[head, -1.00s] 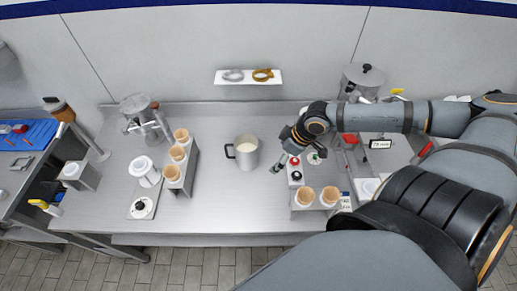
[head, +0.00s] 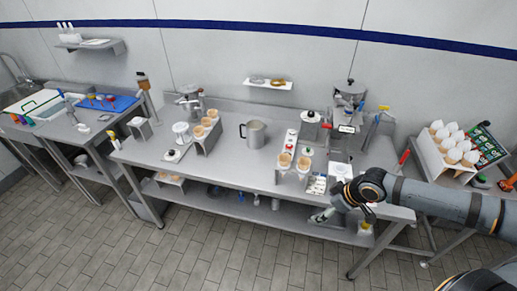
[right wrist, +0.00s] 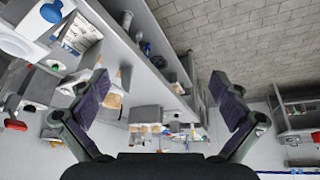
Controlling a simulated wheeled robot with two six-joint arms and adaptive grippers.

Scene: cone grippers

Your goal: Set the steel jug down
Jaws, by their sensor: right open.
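The steel jug (head: 256,135) stands upright on the steel worktop (head: 235,170) in the head view, with its dark handle on the left. Nothing is touching it. My right gripper (head: 322,214) is well away from it, to the lower right near the worktop's front edge. In the right wrist view the gripper's two fingers (right wrist: 158,92) are spread wide with nothing between them. I cannot pick out the jug for sure in the wrist view. My left gripper is not in view.
Right of the jug stand a cone holder (head: 292,158) and a white strip with jars (head: 291,140). Another cone stand (head: 205,140) is on the left. A wall shelf (head: 268,85) hangs behind.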

